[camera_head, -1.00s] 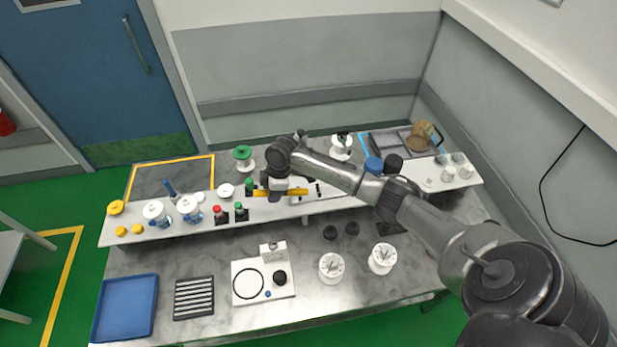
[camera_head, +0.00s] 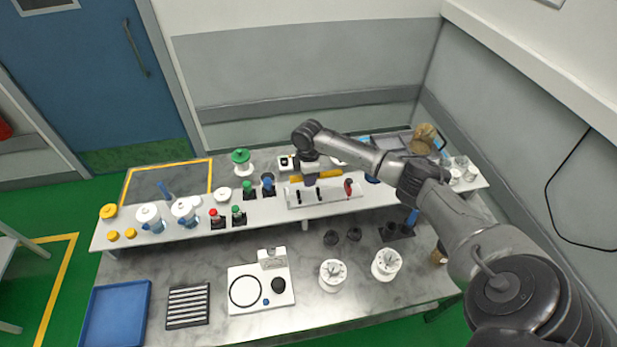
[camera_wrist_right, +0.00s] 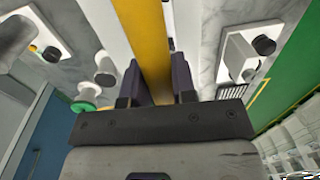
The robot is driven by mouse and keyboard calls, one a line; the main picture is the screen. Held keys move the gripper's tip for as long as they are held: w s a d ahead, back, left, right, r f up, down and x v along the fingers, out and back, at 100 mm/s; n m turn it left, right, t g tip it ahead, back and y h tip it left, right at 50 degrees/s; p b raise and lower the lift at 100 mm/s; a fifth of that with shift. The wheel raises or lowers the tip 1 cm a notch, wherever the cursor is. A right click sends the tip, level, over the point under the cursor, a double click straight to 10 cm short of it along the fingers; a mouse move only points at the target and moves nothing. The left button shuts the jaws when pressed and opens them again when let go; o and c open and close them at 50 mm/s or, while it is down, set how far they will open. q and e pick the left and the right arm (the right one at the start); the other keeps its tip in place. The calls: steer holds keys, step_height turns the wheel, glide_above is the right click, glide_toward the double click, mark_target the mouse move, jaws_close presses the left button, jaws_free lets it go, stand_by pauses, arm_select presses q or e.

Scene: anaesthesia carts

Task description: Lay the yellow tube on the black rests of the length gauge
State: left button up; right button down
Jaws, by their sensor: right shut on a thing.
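The yellow tube (camera_head: 330,174) is held roughly level by my right gripper (camera_head: 309,180), just above and behind the length gauge (camera_head: 335,198). The gauge is a pale plate on the raised white shelf. Its black rests (camera_head: 318,194) stand up from it, and a red part (camera_head: 348,187) is at its right end. In the right wrist view the tube (camera_wrist_right: 145,40) runs between the two dark fingers (camera_wrist_right: 158,85), which are shut on it. The gap between tube and rests is hard to judge. My left gripper is out of view.
Red- and green-capped bottles (camera_head: 215,217) and white-topped jars (camera_head: 150,217) stand left of the gauge on the shelf. A green spool (camera_head: 242,160) stands behind. Below, the bench holds a blue tray (camera_head: 115,312), a slotted rack (camera_head: 188,306) and white spools (camera_head: 333,274).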

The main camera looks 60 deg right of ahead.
steer(key=b, duration=0.6)
glide_above(309, 198)
steer(key=shift+w+d+f, duration=0.1)
steer(key=shift+f, duration=2.95)
steer(key=shift+f+b, duration=0.45)
steer(key=shift+f, duration=0.7)
steer(key=c, duration=0.8)
jaws_free()
steer(key=shift+c, duration=0.2)
steer(key=shift+r, duration=0.55)
steer(key=r, duration=1.2)
steer(key=shift+w+d+r, duration=0.35)
steer(key=shift+w+d, duration=0.05)
